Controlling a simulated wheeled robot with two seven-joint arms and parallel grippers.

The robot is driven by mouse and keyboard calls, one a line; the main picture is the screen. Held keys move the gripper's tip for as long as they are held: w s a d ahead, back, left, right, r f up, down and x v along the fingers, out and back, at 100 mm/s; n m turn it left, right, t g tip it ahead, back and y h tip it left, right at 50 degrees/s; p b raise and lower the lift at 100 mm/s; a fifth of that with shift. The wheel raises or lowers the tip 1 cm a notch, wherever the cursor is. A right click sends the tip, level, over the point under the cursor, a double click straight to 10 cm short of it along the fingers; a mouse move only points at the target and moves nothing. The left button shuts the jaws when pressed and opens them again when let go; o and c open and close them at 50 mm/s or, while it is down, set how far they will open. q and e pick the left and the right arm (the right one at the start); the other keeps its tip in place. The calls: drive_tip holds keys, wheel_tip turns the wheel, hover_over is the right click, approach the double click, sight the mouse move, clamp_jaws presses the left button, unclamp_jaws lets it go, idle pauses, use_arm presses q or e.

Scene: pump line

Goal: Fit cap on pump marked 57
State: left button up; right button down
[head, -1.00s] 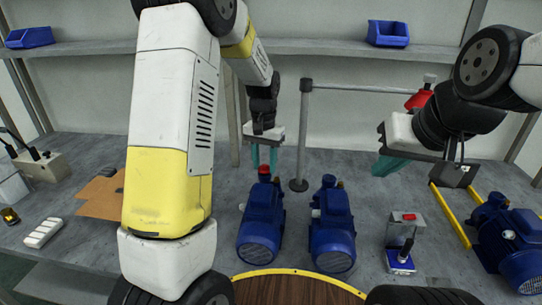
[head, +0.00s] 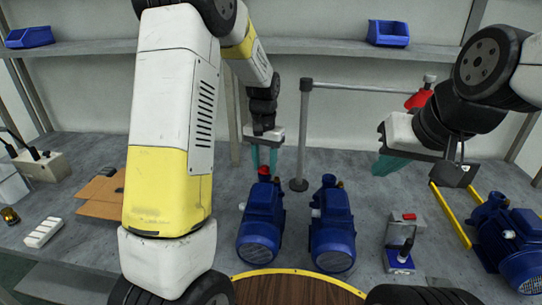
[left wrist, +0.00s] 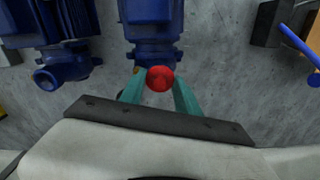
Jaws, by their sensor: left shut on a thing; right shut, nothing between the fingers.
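My left gripper (head: 264,166) points down, shut on a red cap (head: 264,173) at the rear end of the left blue pump (head: 261,222). In the left wrist view the cap (left wrist: 160,78) sits between the teal fingers, in line with the pump's port end (left wrist: 153,52). I cannot tell if the cap touches the port. A second blue pump (head: 332,228) stands to its right, with its port open. A third blue pump (head: 510,240) is at the far right. No number is legible. My right gripper (head: 386,165) is shut and empty above the bench.
A small device with a red top (head: 403,240) stands between the middle and right pumps. Yellow rails (head: 450,215) flank the right pump. A grey post (head: 300,140) rises behind the pumps. Cardboard (head: 101,195) and a white power strip (head: 43,232) lie at left.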

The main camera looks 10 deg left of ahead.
use_arm(q)
drive_tip(key=shift+f, duration=0.25)
drive_tip(key=o, duration=1.4)
drive_tip(key=shift+r, duration=3)
drive_tip(key=shift+r, duration=3.9)
